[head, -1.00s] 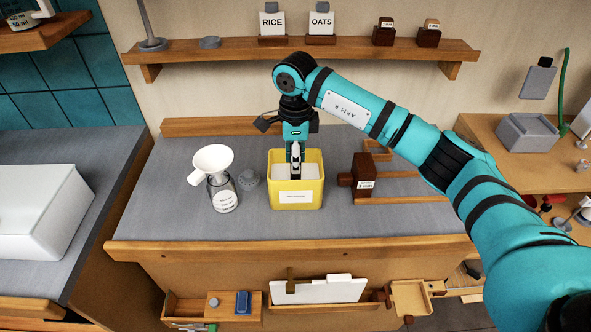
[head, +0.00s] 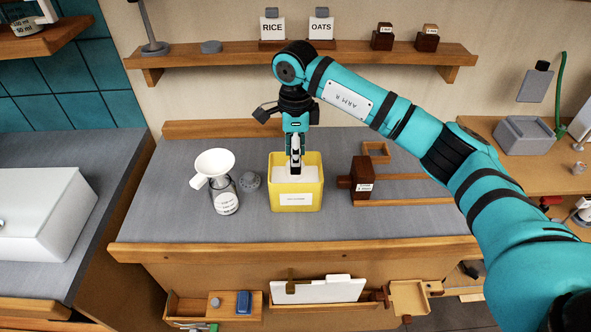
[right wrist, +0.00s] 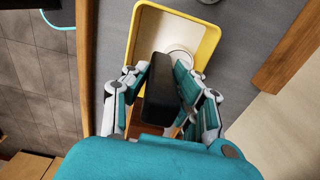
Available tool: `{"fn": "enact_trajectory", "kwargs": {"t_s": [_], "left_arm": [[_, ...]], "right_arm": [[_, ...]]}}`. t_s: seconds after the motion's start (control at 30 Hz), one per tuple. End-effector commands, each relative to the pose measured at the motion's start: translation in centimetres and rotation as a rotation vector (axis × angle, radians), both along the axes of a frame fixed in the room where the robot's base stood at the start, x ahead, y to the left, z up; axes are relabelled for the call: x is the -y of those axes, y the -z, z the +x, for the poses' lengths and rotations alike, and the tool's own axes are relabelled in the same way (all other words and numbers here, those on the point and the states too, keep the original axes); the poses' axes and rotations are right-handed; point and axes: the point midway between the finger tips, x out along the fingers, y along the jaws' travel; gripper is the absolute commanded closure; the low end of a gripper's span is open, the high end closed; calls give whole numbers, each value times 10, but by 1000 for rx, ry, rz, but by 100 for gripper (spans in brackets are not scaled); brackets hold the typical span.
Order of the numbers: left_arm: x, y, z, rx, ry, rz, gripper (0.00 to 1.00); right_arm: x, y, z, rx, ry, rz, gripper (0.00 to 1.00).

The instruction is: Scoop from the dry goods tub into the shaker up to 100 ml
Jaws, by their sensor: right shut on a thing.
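The yellow dry goods tub (head: 296,208) stands in the middle of the grey counter, with pale contents (head: 285,180) inside. My right gripper (head: 295,158) points down over the tub. It is shut on a dark handle (right wrist: 166,90), which also shows in the head view (head: 295,168). In the right wrist view a pale round scoop bowl (right wrist: 179,57) shows beyond the handle, within the tub's outline; how full it is I cannot tell. The clear shaker (head: 226,202) stands left of the tub with a white funnel (head: 214,163) on its top. My left gripper is not in view.
A grey knobbed piece (head: 250,179) lies between shaker and tub. A dark brown block with a label (head: 365,183) stands right of the tub. The wall shelf (head: 230,60) behind holds RICE and OATS containers. The counter's front strip is clear.

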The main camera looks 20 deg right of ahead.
Motion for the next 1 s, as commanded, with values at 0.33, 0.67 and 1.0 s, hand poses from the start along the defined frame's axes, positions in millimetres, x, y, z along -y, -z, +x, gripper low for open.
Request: {"fn": "enact_trajectory", "kwargs": {"t_s": [0.33,0.67,1.0], "left_arm": [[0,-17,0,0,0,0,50],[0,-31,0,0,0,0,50],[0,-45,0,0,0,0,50]], "right_arm": [[0,-31,0,1,0,0,100],[0,-57,0,1,0,0,100],[0,-84,0,1,0,-1,100]]}}
